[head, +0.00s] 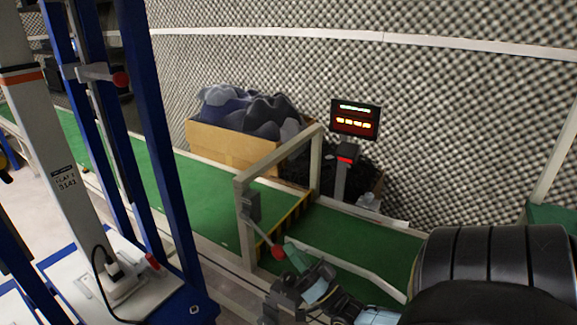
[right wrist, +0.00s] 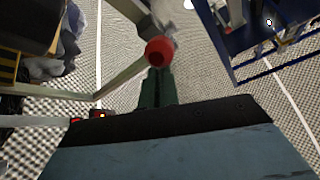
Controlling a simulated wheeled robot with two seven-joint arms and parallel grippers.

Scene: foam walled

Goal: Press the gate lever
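The gate lever is a short arm ending in a red knob (head: 277,252). It sticks out from a grey box (head: 250,206) on the post of a pale gate frame (head: 243,185) that spans the green belt. My right gripper (head: 292,250) is right beside the knob in the head view. In the right wrist view the red knob (right wrist: 159,51) shows just past the tips of my green fingers (right wrist: 158,86), which lie close together with nothing between them. I cannot tell whether they touch the knob. My left gripper is not in view.
A yellow-and-black striped edge (head: 291,219) crosses the belt under the gate. A display (head: 355,119) stands behind, with a cardboard box (head: 232,151) of dark foam pieces to its left.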

